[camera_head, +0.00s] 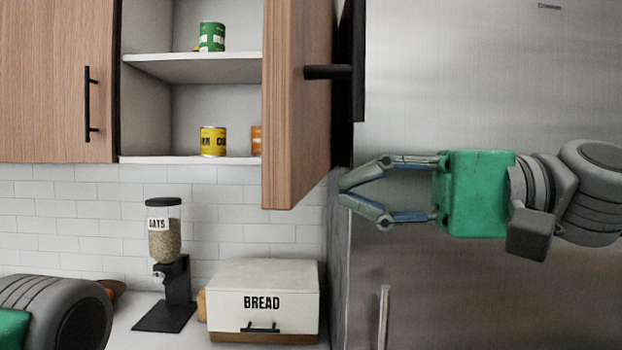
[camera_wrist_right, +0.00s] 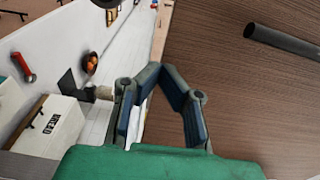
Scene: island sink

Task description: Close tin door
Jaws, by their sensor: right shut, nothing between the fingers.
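The wooden door (camera_head: 290,90) of the tin cabinet stands open, swung out towards me, with its black handle (camera_head: 328,72) sticking out on the right face. Inside the cabinet are a green tin (camera_head: 212,36) on the upper shelf, and a yellow tin (camera_head: 213,141) and a partly hidden orange tin (camera_head: 257,140) below. My right gripper (camera_head: 342,191) is shut and empty, to the right of the door near its lower edge. In the right wrist view the door (camera_wrist_right: 235,85) and its handle (camera_wrist_right: 282,42) lie beyond my shut fingertips (camera_wrist_right: 160,70); contact cannot be told.
A steel fridge (camera_head: 480,60) fills the right side behind my right arm. A bread box (camera_head: 263,285) and an oats dispenser (camera_head: 164,235) stand on the counter below. A shut cabinet door (camera_head: 50,60) is at the left. My left arm shows only at lower left.

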